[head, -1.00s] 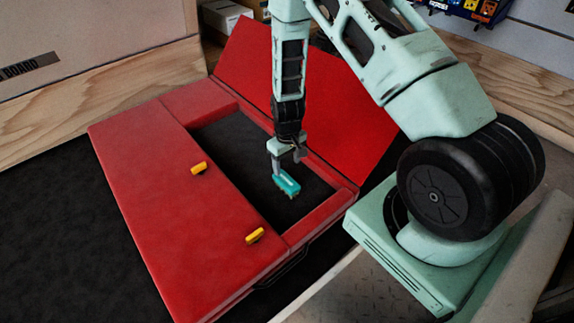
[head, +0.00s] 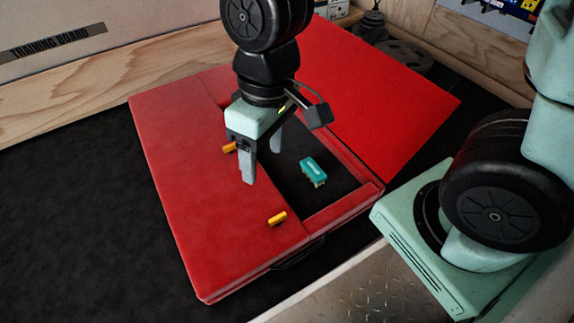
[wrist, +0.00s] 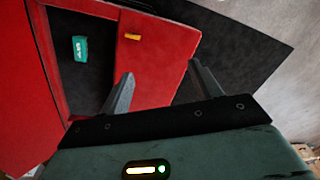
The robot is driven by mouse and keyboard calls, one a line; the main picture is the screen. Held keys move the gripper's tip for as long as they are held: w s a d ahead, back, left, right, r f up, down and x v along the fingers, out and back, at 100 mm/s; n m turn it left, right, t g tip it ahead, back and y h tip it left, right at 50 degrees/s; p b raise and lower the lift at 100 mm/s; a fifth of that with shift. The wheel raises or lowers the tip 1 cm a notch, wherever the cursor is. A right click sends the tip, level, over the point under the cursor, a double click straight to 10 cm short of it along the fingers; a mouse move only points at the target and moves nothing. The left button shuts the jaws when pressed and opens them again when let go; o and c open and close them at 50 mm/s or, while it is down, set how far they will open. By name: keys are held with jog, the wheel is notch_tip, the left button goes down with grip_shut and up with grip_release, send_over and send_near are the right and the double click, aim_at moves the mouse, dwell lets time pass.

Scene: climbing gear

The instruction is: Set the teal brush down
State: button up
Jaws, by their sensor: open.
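The teal brush (head: 313,171) lies on the dark floor of the red case's (head: 190,220) open compartment, near its front end. It also shows in the wrist view (wrist: 80,48), apart from my fingers. My gripper (head: 262,166) is open and empty. It is above the case, to the left of the brush, with its fingers pointing down. In the wrist view the two fingers (wrist: 155,92) are spread, with the red case and dark mat between and beyond them.
The opened red lid flap (head: 390,100) stands on the right. Dark mat (head: 80,220) on the left is clear.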

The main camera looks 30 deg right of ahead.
jog(key=s+r+n, duration=0.1)
jog(key=s+r, duration=0.2)
jog(key=s, duration=0.4)
jog(key=shift+h, duration=0.3)
jog(key=shift+d, duration=0.1)
notch_tip(320, 180, up, 49)
jog(key=p, duration=4.9)
jog(key=shift+r, duration=0.1)
